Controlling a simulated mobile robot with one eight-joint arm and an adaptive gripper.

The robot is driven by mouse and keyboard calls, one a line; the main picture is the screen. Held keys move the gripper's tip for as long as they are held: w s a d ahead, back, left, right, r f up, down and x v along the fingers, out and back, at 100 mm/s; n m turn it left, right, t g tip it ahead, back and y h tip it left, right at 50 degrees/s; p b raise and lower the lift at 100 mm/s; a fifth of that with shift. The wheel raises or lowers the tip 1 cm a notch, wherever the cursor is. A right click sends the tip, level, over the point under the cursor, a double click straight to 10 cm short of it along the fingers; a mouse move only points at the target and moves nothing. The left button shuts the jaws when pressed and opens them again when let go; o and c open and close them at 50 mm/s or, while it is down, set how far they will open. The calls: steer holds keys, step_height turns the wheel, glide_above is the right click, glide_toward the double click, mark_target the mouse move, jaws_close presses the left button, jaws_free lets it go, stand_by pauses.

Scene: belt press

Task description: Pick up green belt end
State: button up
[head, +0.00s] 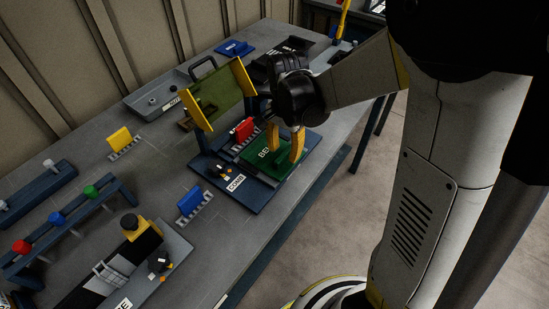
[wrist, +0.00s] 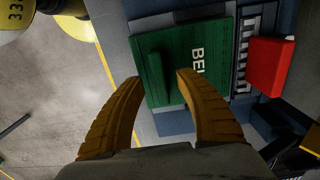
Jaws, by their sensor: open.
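The green belt end (head: 262,155) is a flat green plate with white lettering, partly covered by my fingers in the head view. It lies on the dark blue base marked COMB. In the wrist view the green belt end (wrist: 210,27) shows a raised darker green ridge. My gripper (head: 285,146) is over the plate from above, its yellow fingers spread. In the wrist view my gripper (wrist: 160,78) is open, with the fingertips on either side of the ridge's lower end. Whether the fingers touch the plate cannot be told.
A red block (wrist: 271,67) on a grey toothed comb sits right beside the plate; the red block (head: 244,130) also shows in the head view. A blue-handled comb (head: 191,199) lies to the front left.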

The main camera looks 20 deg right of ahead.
step_height(320, 180, down, 2)
steer(key=shift+r, duration=0.1)
steer(key=shift+c, duration=0.2)
jaws_close()
step_height(320, 180, up, 10)
steer(key=p, duration=0.4)
steer(key=shift+f, duration=0.2)
stand_by(0.5)
